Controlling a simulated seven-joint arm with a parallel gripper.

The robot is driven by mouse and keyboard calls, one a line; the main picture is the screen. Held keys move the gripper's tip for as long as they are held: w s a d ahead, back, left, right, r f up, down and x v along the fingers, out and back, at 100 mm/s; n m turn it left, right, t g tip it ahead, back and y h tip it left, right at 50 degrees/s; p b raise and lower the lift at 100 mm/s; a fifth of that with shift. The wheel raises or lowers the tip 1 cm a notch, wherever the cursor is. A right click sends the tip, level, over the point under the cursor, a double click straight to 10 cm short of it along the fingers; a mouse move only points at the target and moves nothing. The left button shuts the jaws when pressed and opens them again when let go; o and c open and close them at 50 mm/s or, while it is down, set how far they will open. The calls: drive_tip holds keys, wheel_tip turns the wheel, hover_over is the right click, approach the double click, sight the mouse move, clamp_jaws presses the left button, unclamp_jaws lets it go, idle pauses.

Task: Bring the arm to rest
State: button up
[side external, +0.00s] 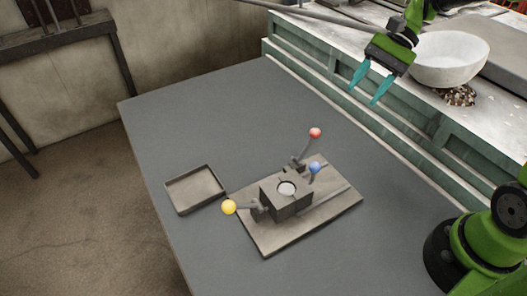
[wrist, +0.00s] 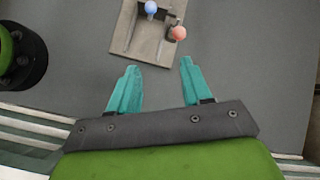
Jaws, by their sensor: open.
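My gripper (side external: 370,84) has two teal fingers and hangs in the air at the upper right in the side external view, above the far edge of the table. Its fingers are apart with nothing between them. In the wrist view my gripper (wrist: 156,92) also shows open and empty, over bare grey table. The gripper is well apart from the fixture on the table.
A fixture block (side external: 288,202) on a flat plate (side external: 335,203) has red (side external: 315,132), blue (side external: 315,167) and yellow (side external: 229,207) knobs. A shallow tray (side external: 195,189) lies left of it. A white bowl (side external: 450,58) stands behind my gripper. The table's far left is clear.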

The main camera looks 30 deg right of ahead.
drive_tip(key=s+a+r+n+t+h, duration=0.1)
drive_tip(key=s+r+n+t+h, duration=0.1)
drive_tip(key=s, duration=0.4)
drive_tip(key=s+a+r+n+t+h, duration=0.2)
drive_tip(key=s+r+n+t+h, duration=0.1)
drive_tip(key=s+n+t+h, duration=0.1)
drive_tip(key=s+n+t, duration=0.1)
drive_tip(key=s+n, duration=0.1)
drive_tip(key=shift+n+t, duration=0.4)
drive_tip(key=shift+o, duration=0.2)
drive_tip(key=shift+s, duration=0.1)
